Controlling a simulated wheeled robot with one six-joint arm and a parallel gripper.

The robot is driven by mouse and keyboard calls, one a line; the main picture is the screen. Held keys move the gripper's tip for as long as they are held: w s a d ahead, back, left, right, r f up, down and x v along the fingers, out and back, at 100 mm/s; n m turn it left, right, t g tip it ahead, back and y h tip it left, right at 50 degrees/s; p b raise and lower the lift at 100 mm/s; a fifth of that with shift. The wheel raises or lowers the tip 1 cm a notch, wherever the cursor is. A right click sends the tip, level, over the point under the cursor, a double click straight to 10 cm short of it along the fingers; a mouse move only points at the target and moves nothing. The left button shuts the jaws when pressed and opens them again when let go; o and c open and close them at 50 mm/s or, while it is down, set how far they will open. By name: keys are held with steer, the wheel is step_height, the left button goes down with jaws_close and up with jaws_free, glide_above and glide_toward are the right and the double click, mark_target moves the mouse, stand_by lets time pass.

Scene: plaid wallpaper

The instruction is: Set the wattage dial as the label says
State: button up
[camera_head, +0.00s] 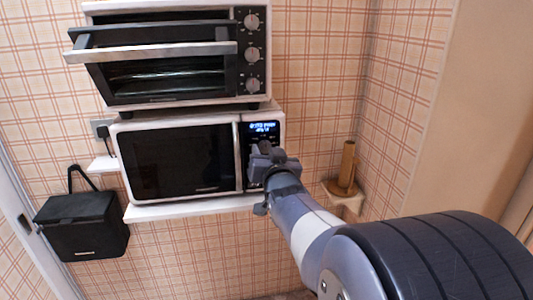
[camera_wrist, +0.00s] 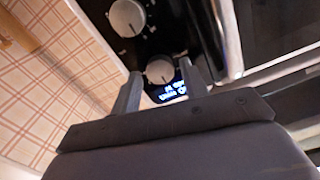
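The white microwave (camera_head: 183,160) has a dark control panel on its right side with a lit blue-white display (camera_head: 263,127). The display's text is too small to read, and it also shows in the wrist view (camera_wrist: 171,92). In the wrist view, one pale round dial (camera_wrist: 160,70) sits near the display, and a second dial (camera_wrist: 127,17) is farther from it. My gripper (camera_wrist: 160,72) is open, with one finger on each side of the dial near the display and small gaps visible. In the head view my gripper (camera_head: 266,155) covers the dials.
A toaster oven (camera_head: 254,52) with several knobs stands on top of the microwave, its door (camera_head: 160,50) partly open. The microwave's vertical handle (camera_head: 239,157) is left of the panel. A brown cylinder (camera_head: 347,165) stands on a small corner shelf at right. A black box (camera_head: 82,225) hangs at left.

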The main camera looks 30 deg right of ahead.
steer(key=c, duration=0.7)
steer(key=shift+c, duration=0.2)
steer(key=shift+n+b, duration=0.3)
steer(key=shift+b, duration=0.25)
steer(key=shift+f+n+b, duration=0.2)
steer(key=shift+n+b, duration=0.3)
steer(key=shift+b, duration=0.25)
steer(key=n+b, duration=0.2)
steer(key=shift+b, duration=0.35)
steer(key=shift+r+n+b, duration=0.2)
steer(key=shift+n+b, duration=1.4)
steer(key=shift+n, duration=1)
steer(key=o, duration=1)
steer(key=shift+c, duration=0.2)
